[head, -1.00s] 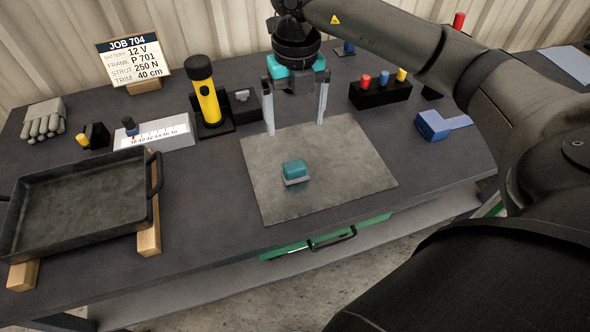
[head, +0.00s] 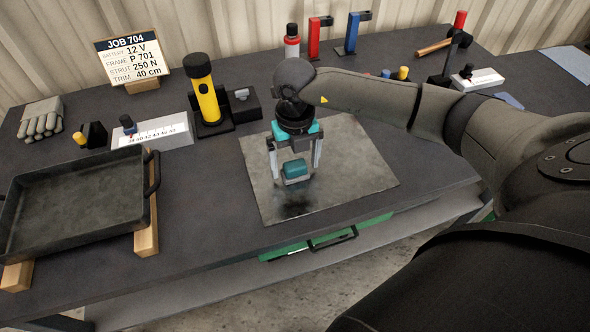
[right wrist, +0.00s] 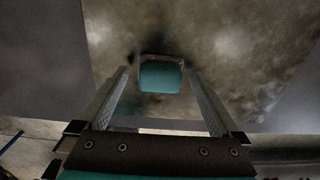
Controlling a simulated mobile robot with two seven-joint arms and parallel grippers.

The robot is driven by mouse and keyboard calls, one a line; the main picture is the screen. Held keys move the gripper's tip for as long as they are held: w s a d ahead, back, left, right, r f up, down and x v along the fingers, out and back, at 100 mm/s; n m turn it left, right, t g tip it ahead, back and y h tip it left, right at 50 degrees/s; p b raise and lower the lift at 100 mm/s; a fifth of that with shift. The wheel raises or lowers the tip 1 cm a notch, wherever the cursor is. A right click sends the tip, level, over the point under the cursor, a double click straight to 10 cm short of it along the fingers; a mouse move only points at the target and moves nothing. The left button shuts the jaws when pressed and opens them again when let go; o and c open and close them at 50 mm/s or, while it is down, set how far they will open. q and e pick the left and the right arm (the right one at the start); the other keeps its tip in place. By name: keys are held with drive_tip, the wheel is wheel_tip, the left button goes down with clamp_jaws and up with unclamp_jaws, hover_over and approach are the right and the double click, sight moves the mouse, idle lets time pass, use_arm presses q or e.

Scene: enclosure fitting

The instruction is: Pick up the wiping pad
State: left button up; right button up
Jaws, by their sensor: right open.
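The wiping pad (head: 295,169), a small teal block with a pale underside, sits on the grey metal sheet (head: 350,165) on the workbench. It also shows in the right wrist view (right wrist: 160,76), beyond and between the fingers. My right gripper (head: 297,173) is open over the pad, with one finger on each side of it. In the right wrist view the fingers (right wrist: 160,80) stand apart from the pad's sides. I cannot tell how high the fingertips are above the sheet. My left gripper is not in view.
A black tray (head: 20,235) on wooden blocks stands at the left. A yellow flashlight (head: 205,97) stands behind the sheet at the left, near a white scale block (head: 165,133). Red (head: 314,40) and blue (head: 352,35) tools stand at the back. The sheet around the pad is clear.

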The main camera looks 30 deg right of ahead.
sight(295, 164)
drive_tip(key=shift+f, duration=0.5)
drive_tip(key=c, duration=1.3)
drive_tip(key=shift+r, duration=0.15)
wheel_tip(295, 164, up, 20)
drive_tip(key=p, duration=0.2)
